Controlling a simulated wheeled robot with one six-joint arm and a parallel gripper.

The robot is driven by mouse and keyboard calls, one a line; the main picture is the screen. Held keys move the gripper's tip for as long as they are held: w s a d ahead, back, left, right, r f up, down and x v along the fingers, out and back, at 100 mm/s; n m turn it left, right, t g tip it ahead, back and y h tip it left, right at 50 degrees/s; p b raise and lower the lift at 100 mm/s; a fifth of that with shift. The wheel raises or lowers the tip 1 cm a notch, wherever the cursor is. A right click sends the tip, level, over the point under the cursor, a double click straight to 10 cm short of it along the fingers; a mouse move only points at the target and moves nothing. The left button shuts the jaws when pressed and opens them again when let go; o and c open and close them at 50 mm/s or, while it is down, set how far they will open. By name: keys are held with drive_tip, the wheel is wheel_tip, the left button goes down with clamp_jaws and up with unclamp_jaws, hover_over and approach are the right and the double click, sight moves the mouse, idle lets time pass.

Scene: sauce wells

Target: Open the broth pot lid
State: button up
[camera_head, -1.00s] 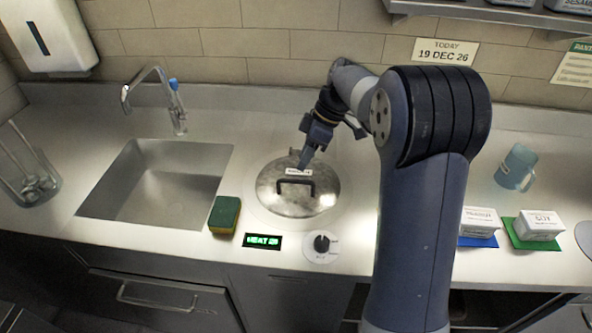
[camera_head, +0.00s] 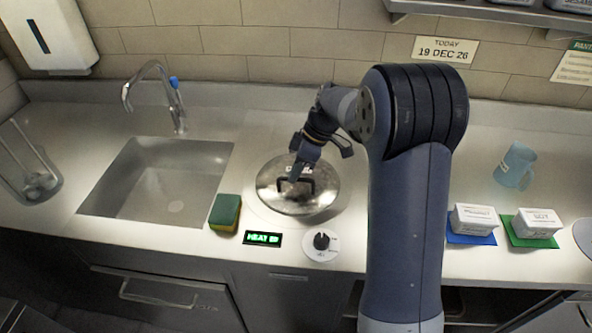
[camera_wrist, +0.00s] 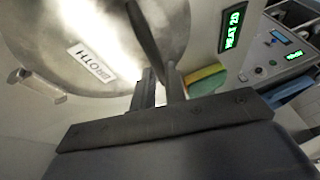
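The round steel broth pot lid (camera_head: 322,200) covers the pot set in the counter. It looks flat, and I cannot tell whether its edge is slightly raised. Its dark arched handle (camera_head: 312,186) stands at the middle, with a small white label behind it. My gripper (camera_head: 293,178) reaches down to the handle from behind. In the wrist view, the two narrow fingers (camera_wrist: 160,72) are close together at the end of the dark handle bar (camera_wrist: 148,35) and look shut on it. The pot's inside is hidden.
The sink (camera_head: 160,180) and a sponge (camera_head: 225,213) are to the left. The green heat display (camera_head: 263,239) and knob (camera_head: 321,241) are in front. Two white tubs (camera_head: 474,219) (camera_head: 538,222) and a blue jug (camera_head: 515,166) stand right of my arm.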

clamp_jaws()
drive_tip(key=shift+r, duration=0.15)
